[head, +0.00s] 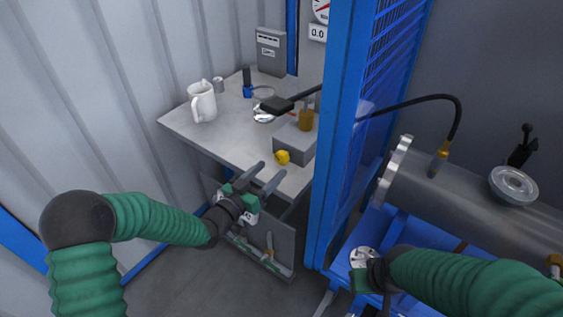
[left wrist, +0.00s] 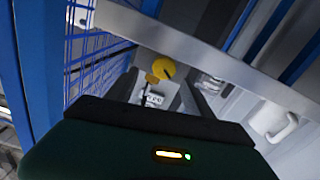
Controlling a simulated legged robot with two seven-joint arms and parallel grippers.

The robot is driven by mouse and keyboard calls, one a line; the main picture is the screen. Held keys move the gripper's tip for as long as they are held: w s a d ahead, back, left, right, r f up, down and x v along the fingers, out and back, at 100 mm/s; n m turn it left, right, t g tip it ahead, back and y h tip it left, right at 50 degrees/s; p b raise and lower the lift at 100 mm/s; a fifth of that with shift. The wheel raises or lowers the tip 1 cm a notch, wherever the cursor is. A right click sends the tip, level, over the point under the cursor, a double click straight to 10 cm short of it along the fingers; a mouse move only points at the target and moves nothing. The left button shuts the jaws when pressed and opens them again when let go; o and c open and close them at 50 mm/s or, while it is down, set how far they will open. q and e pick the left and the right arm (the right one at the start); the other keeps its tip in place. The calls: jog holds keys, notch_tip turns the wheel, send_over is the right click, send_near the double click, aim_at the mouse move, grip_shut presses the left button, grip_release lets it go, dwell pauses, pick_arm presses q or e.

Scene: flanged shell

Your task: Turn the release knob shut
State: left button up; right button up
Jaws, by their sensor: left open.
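The yellow release knob (head: 283,157) sits on the front of a grey pump box (head: 292,143) near the front edge of the bench. It also shows in the left wrist view (left wrist: 163,68), beyond my gripper and roughly between the fingers. My left gripper (head: 273,173) is open and empty, just in front of the bench edge and below the knob, with a gap to it. My right gripper (head: 362,278) shows only in part at the lower right, low by the blue frame. Its fingers cannot be made out.
The bench (head: 235,146) carries a white mug (head: 202,101) and a small blue-based tool (head: 247,88). A blue post (head: 338,150) stands close right of the pump, before a steel cylinder (head: 455,193) with a black hose.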

aim_at(279, 159)
pick_arm(q)
jog(key=x, duration=0.3)
jog(key=a+x, duration=0.1)
jog(key=x, duration=0.1)
jog(key=shift+w+d+f+b, duration=0.15)
jog(key=shift+w+b, duration=0.15)
jog(key=shift+w, duration=0.25)
jog(key=shift+w+d, duration=0.1)
jog(key=shift+d, duration=0.6)
jog(key=shift+a, duration=0.4)
jog(key=c, duration=0.6)
grip_shut()
